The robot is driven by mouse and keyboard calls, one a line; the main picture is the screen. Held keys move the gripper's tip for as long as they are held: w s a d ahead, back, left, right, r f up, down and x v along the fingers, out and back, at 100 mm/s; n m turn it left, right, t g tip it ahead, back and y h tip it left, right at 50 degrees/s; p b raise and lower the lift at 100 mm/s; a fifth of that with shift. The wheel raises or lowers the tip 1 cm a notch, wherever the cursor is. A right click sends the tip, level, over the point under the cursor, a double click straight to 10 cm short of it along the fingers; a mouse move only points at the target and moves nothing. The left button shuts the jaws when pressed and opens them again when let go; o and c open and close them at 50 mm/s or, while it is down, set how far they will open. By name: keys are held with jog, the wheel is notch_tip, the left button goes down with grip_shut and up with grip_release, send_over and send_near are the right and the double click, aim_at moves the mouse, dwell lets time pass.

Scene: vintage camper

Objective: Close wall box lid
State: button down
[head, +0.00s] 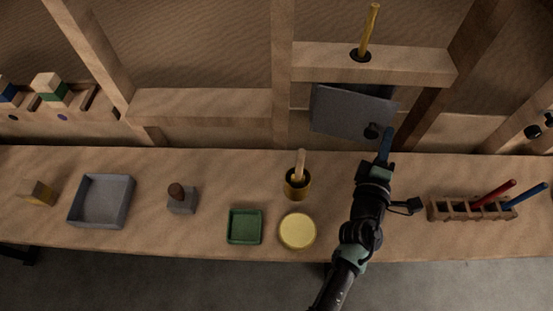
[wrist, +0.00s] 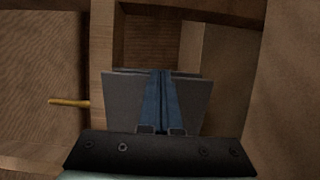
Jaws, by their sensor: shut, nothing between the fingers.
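The wall box's grey lid (head: 345,108) is a flat panel below a wooden shelf on the back wall, set at a slant. A dark knob (head: 371,130) shows near its lower right corner. My gripper (head: 388,134) is at the lid's lower right, its blue fingers close to the knob; I cannot tell whether they touch the lid. In the wrist view the blue fingers (wrist: 160,78) are together and empty, in front of the grey lid (wrist: 122,92). The fingers hide the lid's middle. The box's inside cannot be made out clearly.
A wooden shelf (head: 425,66) with a yellow stick (head: 369,30) is above the lid. The bench (head: 220,165) holds a brush cup (head: 297,188), a yellow disc (head: 297,231), a green tray (head: 244,241), a grey tray (head: 130,205) and a pen rack (head: 447,212).

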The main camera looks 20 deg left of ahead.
jog(key=shift+w, duration=0.65)
jog(key=shift+w+d, duration=0.1)
jog(key=shift+w, duration=0.1)
dwell(0.4)
dwell(0.4)
